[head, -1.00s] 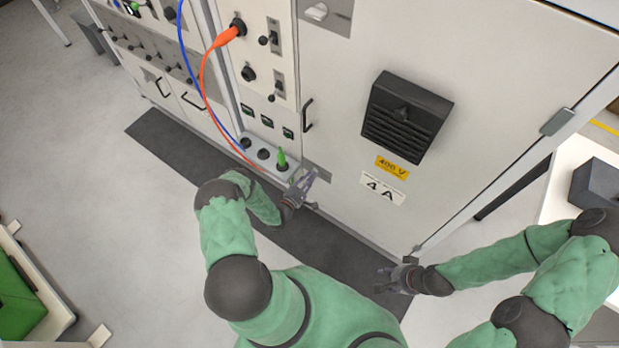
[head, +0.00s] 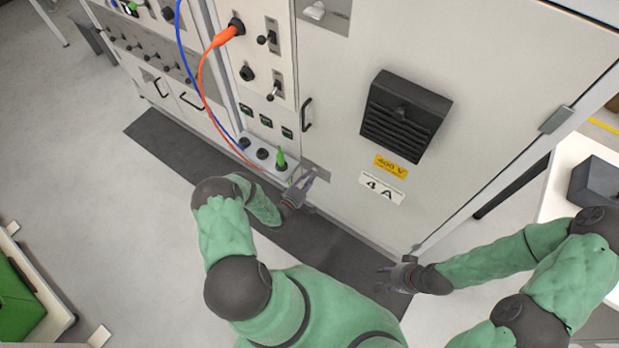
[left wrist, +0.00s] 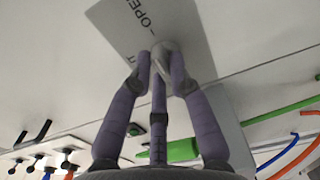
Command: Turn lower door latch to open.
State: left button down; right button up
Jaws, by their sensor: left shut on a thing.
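The lower door latch sits on a grey plate (head: 317,172) low on the left edge of the tall white cabinet door (head: 340,100). In the left wrist view its pale knob (left wrist: 162,47) is between my fingertips, on the grey plate with "OPEN" lettering. My left gripper (head: 306,181) is shut on this knob, also seen in the left wrist view (left wrist: 160,72). The fingers hide much of the latch in the head view. My right gripper (head: 382,279) hangs empty over the dark mat, its fingers apart. The upper latch (head: 315,11) is at the top of the door.
A black door handle (head: 307,114) and a black vent (head: 407,115) stick out from the cabinet. Left of the door, a socket ledge holds a green plug (head: 281,158). Orange (head: 222,37) and blue (head: 182,45) cables hang there.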

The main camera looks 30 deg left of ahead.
dwell(0.4)
pick_arm(q)
jog(key=c, duration=1.1)
grip_release()
jog(key=shift+c, duration=0.2)
jog(key=s, duration=1.2)
jog(key=shift+a, duration=0.4)
